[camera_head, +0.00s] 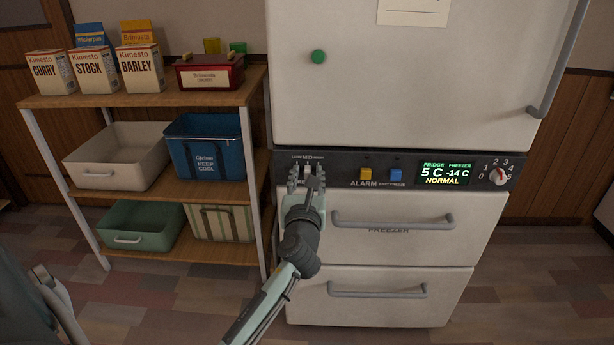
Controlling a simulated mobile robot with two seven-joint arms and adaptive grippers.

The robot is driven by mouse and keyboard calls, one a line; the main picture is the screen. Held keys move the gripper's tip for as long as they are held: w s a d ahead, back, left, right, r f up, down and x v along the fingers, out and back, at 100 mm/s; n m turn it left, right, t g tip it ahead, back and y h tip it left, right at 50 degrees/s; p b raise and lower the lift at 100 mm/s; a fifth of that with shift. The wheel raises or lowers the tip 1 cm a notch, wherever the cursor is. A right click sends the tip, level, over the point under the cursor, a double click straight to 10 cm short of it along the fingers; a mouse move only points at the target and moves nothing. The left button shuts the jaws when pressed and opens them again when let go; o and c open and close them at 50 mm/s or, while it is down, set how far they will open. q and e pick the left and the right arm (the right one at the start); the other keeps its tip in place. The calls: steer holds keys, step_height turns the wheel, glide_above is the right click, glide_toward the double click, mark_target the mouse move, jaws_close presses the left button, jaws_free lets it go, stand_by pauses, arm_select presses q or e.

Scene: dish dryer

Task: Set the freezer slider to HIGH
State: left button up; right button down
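The freezer control panel (335,163) is the dark strip between the upper fridge door and the lower drawers. Its LOW, MED, HIGH label (307,157) is at the panel's left end. My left gripper (306,178) is right in front of that label, reaching up from below. It covers most of the slider area, so the slider knob and its setting cannot be made out. Whether the fingers touch the slider, or how far they are apart, is not clear. My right gripper is not in view.
The panel also has a yellow alarm button (365,174), a blue button (395,175), a display (443,174) reading 5 C and -14 C NORMAL, and a dial (497,177). Drawer handles (392,222) stick out below. A shelf (150,97) with boxes and bins stands left.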

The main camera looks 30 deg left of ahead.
arm_select(q)
jaws_close()
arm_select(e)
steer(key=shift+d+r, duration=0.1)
arm_select(q)
steer(key=shift+d, duration=0.15)
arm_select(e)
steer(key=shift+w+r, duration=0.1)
